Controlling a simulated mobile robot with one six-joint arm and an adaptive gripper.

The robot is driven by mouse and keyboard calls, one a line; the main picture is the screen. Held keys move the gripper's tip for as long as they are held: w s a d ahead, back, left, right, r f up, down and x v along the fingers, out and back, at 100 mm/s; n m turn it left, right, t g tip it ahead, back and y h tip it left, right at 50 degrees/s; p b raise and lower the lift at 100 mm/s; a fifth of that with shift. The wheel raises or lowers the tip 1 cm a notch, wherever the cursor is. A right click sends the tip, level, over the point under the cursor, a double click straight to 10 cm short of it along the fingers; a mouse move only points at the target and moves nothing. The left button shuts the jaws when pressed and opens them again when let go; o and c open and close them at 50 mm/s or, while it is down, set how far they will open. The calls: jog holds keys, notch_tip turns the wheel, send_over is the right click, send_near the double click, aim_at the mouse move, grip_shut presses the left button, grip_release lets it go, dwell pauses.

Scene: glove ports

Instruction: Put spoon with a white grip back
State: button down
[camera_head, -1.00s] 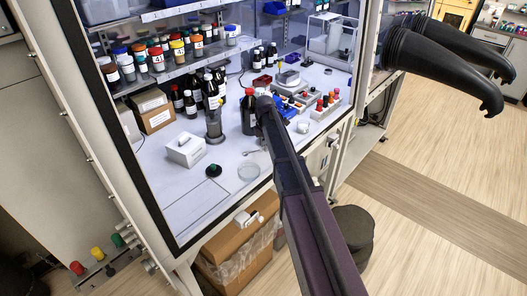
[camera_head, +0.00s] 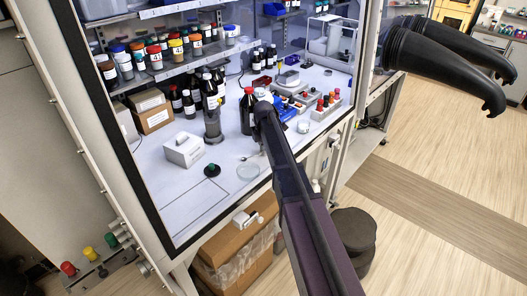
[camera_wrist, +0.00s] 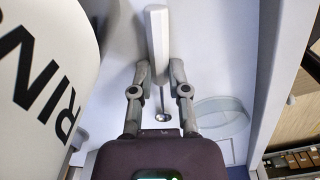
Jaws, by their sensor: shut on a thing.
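The spoon with a white grip shows in the wrist view, its white grip (camera_wrist: 157,38) pointing up the picture and its small metal bowl (camera_wrist: 162,117) toward my wrist. My gripper (camera_wrist: 160,72) has its two fingers on either side of the spoon at the lower end of the grip, shut on it. In the head view a small part of the spoon (camera_head: 247,157) shows above the glass dish; my arm hides the rest of it and the fingers. I cannot tell whether the spoon touches the worktop.
A large white-labelled container (camera_wrist: 38,75) stands close on the left in the wrist view. A glass dish (camera_head: 248,172) lies beside the spoon. Dark bottles (camera_head: 247,112), a white box (camera_head: 184,150) and a rack of colored-capped vials (camera_head: 327,104) stand around. The front worktop is mostly clear.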

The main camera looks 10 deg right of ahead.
jog(key=shift+f, duration=0.15)
jog(key=c, duration=0.6)
grip_release()
notch_tip(320, 180, up, 12)
jog(key=p, duration=1.2)
jog(key=shift+r, duration=0.2)
jog(key=shift+s+a+m, duration=0.35)
jog(key=shift+s+m, duration=3.1)
jog(key=shift+s, duration=1.5)
jog(key=shift+s+a+m, duration=0.3)
jog(key=shift+s+m, duration=3.1)
jog(key=shift+s, duration=1.5)
jog(key=shift+s+a+m, duration=0.35)
jog(key=shift+s+m, duration=3.1)
jog(key=shift+s, duration=1.5)
